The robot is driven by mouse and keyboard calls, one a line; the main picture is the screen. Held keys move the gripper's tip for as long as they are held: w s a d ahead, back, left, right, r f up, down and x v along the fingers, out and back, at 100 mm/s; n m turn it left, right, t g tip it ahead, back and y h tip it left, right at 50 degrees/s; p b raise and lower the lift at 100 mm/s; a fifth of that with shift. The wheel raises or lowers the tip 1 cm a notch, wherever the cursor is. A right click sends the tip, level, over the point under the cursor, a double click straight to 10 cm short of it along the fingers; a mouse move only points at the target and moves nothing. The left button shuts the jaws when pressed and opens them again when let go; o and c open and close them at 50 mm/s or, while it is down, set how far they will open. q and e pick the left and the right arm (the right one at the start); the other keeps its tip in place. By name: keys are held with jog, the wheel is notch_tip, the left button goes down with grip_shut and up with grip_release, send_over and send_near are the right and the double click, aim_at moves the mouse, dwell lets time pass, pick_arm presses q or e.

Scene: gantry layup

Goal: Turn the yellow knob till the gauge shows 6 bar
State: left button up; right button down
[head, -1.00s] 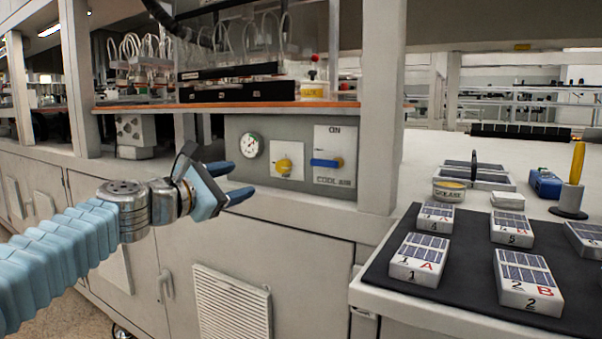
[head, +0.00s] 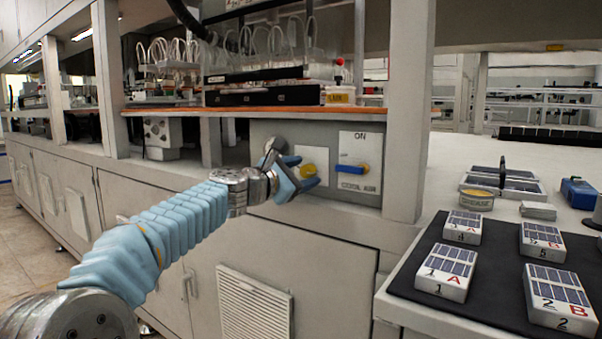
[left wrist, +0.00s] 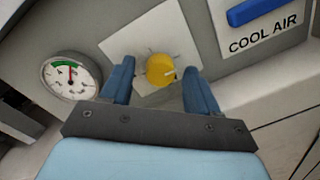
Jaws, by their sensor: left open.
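The yellow knob (head: 308,169) sits on a white plate on the grey panel under the orange-edged shelf. In the left wrist view the knob (left wrist: 160,70) lies between the two blue fingers, with a gap on each side. My left gripper (head: 303,173) is open at the knob; its fingers also show in the left wrist view (left wrist: 160,82). The round gauge (left wrist: 71,79) is left of the knob, with a red needle pointing roughly up near a green arc; its numbers are too small to read. My right gripper is not in view.
A blue handle (head: 354,169) on the COOL AIR plate (head: 360,186) is close to the right of the knob. A post (head: 407,120) stands further right. A black mat (head: 412,284) with several labelled solar-cell boxes lies on the right bench.

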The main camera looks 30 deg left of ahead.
pick_arm(q)
jog(key=shift+c, duration=0.3)
jog(key=c, duration=1)
jog(key=shift+f+m, duration=0.1)
jog(key=shift+m, duration=0.7)
jog(key=shift+m+b, duration=0.35)
jog(key=shift+m, duration=0.85)
jog(key=o, duration=1.1)
jog(key=shift+c, duration=0.2)
jog(key=s+a+b, duration=0.1)
jog(key=s, duration=1.2)
jog(key=shift+s+a+r, duration=0.2)
jog(key=shift+s+a, duration=0.15)
jog(key=shift+a, duration=0.05)
